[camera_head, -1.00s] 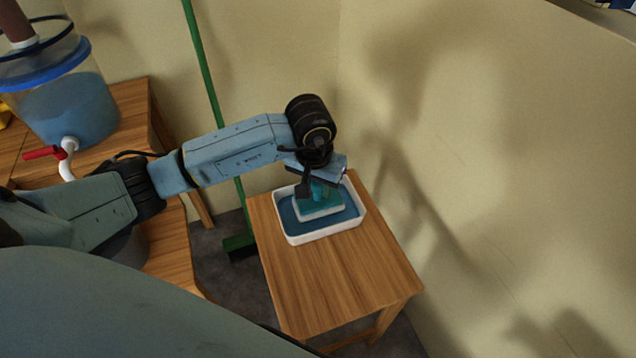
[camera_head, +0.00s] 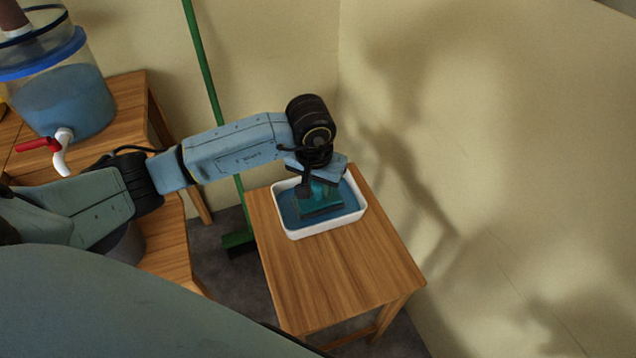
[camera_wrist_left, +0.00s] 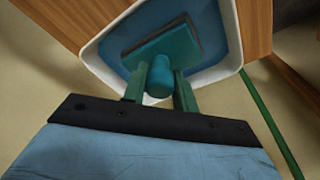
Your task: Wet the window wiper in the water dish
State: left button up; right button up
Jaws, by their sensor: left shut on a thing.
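The water dish (camera_head: 292,234) is a white rectangular tray of blue water on a small wooden table. It also shows in the left wrist view (camera_wrist_left: 232,35). The window wiper (camera_head: 322,208) is teal with a flat head and a round handle. Its head lies inside the dish, low in the water, and shows in the left wrist view (camera_wrist_left: 165,48). My left gripper (camera_head: 318,184) is above the dish, pointing down. In the left wrist view its two green fingers (camera_wrist_left: 159,88) are shut on the wiper's handle. My right gripper is not in view.
The small wooden table (camera_head: 340,275) has bare top in front of the dish. A clear tank of blue water (camera_head: 68,105) with a red-handled tap (camera_head: 38,145) stands on a wooden bench at left. A green broom (camera_head: 205,75) leans behind. Plain walls (camera_head: 480,150) close the right side.

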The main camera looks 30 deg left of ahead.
pick_arm(q)
jog(key=shift+r, duration=0.1)
jog(key=shift+r+p, duration=2.15)
jog(key=shift+r, duration=1)
jog(key=shift+r+p, duration=0.4)
jog(key=shift+r, duration=0.35)
notch_tip(320, 180, up, 4)
jog(key=shift+f+p, duration=0.1)
jog(key=shift+p, duration=1)
